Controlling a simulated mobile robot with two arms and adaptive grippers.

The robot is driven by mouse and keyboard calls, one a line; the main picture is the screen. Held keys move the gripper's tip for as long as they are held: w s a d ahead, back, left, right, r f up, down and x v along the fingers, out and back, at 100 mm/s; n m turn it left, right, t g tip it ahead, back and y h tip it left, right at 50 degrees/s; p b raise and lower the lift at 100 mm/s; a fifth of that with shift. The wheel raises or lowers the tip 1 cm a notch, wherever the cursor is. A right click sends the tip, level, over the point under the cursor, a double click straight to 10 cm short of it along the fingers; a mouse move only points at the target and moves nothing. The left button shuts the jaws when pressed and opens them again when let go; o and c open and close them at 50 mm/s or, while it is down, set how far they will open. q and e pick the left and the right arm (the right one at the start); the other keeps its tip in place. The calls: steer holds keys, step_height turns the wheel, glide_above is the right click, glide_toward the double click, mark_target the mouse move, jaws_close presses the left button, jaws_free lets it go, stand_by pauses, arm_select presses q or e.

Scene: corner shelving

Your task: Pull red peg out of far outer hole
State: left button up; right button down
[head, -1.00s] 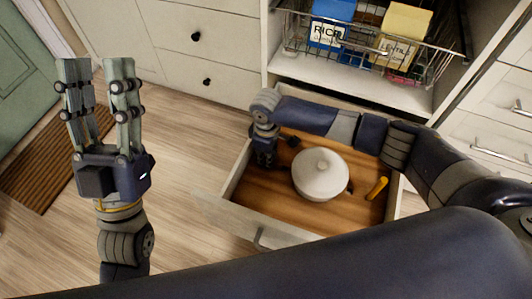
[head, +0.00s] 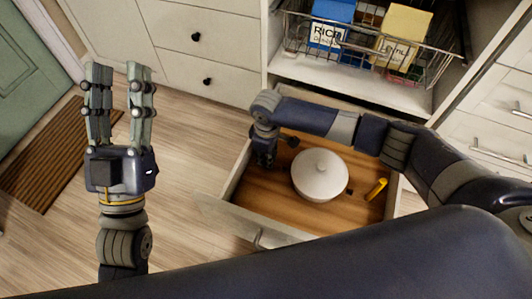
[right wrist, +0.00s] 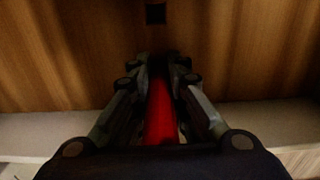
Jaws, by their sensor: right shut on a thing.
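The red peg (right wrist: 160,112) shows in the right wrist view, between the two fingers of my right gripper (right wrist: 158,70), which is shut on it. Its far end is hidden among the fingertips, so I cannot tell whether it is still in a hole. A dark square hole (right wrist: 155,13) shows in the wooden drawer floor beyond the fingertips. In the head view my right gripper (head: 264,158) points down at the left side of the open drawer (head: 290,222), and the red peg is hidden there. My left gripper (head: 119,75) is open and empty, raised over the floor at left.
A yellow-orange peg (head: 376,189) stands at the drawer's right side. A wire basket (head: 370,45) with food boxes hangs above.

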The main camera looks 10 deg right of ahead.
steer(key=shift+d+r+p, duration=0.15)
steer(key=shift+r+p, duration=0.2)
steer(key=shift+r, duration=0.05)
steer(key=shift+r+p, duration=0.75)
arm_select(q)
steer(key=shift+w+f+g+y, duration=1.65)
steer(key=shift+f+g, duration=2.05)
steer(key=shift+f, duration=2.25)
arm_select(e)
steer(key=shift+r+p, duration=0.25)
steer(key=shift+p, duration=0.1)
steer(key=shift+r+p, duration=0.7)
steer(key=shift+p, duration=0.05)
steer(key=shift+r, duration=0.1)
steer(key=shift+r+p, duration=0.3)
steer(key=shift+p, duration=0.15)
arm_select(q)
steer(key=s+a+f+g+y, duration=0.1)
steer(key=s+a+f+g, duration=0.1)
steer(key=f, duration=0.4)
steer(key=s+a+f+g, duration=0.2)
steer(key=s+f+g, duration=0.2)
steer(key=f+g, duration=0.2)
steer(key=shift+s+f+n+y+p, duration=0.2)
steer(key=shift+f+n+y+p, duration=0.15)
steer(key=shift+f, duration=0.15)
arm_select(e)
steer(key=shift+r, duration=0.25)
